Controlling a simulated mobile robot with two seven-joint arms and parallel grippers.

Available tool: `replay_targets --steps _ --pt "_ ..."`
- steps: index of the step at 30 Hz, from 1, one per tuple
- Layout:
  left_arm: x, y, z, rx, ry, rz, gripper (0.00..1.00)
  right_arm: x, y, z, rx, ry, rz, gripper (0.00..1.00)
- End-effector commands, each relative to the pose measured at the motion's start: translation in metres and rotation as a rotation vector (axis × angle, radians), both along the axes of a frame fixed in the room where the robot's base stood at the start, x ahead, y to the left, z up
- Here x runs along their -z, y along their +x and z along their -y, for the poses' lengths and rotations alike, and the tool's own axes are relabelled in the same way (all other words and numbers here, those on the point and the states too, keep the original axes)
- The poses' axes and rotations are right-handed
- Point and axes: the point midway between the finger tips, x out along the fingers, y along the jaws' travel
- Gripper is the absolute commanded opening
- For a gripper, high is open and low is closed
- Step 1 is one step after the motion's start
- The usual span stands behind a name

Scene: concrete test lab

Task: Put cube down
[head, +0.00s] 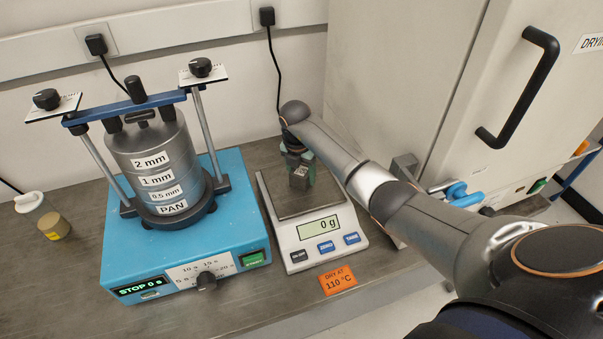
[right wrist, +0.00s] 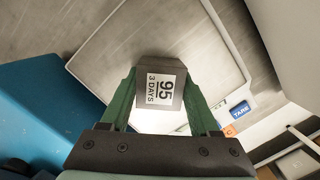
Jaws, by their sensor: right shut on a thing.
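A small dark grey cube (head: 299,181) is held in my right gripper (head: 298,164) over the metal pan of the balance (head: 292,240). In the right wrist view the cube (right wrist: 151,69) sits between the two green fingers, with a white label reading "95" and "3 DAYS". The balance display reads 0 g. A gap between the cube's underside and the pan cannot be made out. My left gripper is not in view.
A blue sieve shaker (head: 120,262) with a sieve stack (head: 150,150) stands left of the balance. A drying oven (head: 420,60) stands to the right. A lidded jar (head: 52,225) is at far left. An orange "DRY AT 110 °C" card (head: 338,281) lies in front of the balance.

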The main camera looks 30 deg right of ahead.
Motion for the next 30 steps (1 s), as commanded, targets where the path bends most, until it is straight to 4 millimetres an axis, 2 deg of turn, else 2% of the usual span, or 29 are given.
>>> replay_targets --steps 1,9,19,23,30 --pt "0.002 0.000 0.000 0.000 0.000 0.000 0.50 0.002 0.000 0.000 0.000 -0.001 0.000 0.63" --pt "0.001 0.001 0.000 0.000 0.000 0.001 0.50 0.001 0.000 0.000 0.000 -0.001 -0.001 0.92" --pt "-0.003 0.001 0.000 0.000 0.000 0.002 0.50 -0.005 0.000 0.000 0.001 0.000 0.001 0.92" --pt "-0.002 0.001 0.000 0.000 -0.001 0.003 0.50 -0.024 -0.001 -0.001 0.000 -0.003 0.004 0.92" --pt "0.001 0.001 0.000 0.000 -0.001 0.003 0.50 -0.075 -0.005 -0.008 0.000 -0.003 0.004 0.92"
